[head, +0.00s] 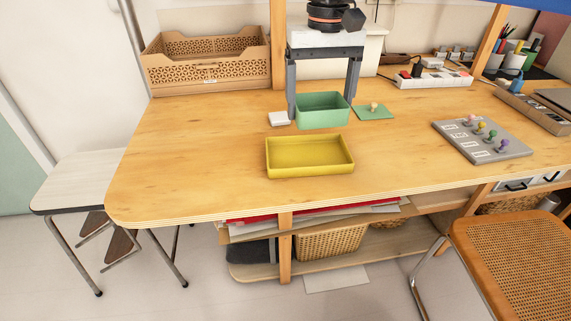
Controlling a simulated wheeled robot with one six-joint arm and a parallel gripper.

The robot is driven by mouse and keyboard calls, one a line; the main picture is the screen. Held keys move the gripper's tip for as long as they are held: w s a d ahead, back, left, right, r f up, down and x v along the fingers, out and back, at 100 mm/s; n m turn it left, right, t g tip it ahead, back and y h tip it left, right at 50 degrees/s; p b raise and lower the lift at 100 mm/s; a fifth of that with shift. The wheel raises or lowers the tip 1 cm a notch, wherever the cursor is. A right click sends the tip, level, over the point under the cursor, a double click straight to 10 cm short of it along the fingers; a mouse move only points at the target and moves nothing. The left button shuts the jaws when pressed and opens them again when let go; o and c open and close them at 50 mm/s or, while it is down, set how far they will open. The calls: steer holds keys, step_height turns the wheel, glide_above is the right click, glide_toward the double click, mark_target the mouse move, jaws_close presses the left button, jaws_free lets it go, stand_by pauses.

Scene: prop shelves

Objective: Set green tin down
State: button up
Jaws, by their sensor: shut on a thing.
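The green tin (322,116) is an open rectangular box near the middle of the wooden table (200,150). My gripper (321,109) comes down over it from above, with one grey finger at its left end and the other at its right end. The gripper is shut on the tin. The tin looks level and its inside looks empty. I cannot tell whether its base touches the table or hangs just above it.
A yellow tray (310,170) stands in front of the tin. A green lid with a knob (374,112) lies to its right, a small white block (279,118) to its left. A peg board (482,140) sits further right. A crate (205,75) stands back left. The table's left is clear.

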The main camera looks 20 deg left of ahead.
steer(key=shift+s+a+f, duration=0.35)
steer(key=shift+s+a, duration=0.15)
steer(key=shift+a, duration=0.2)
glide_above(307, 157)
step_height(307, 157, down, 5)
steer(key=shift+s+f, duration=0.1)
steer(key=shift+f, duration=2.05)
steer(key=shift+f, duration=0.15)
steer(key=o, duration=1.1)
step_height(307, 157, up, 12)
steer(key=shift+r, duration=0.15)
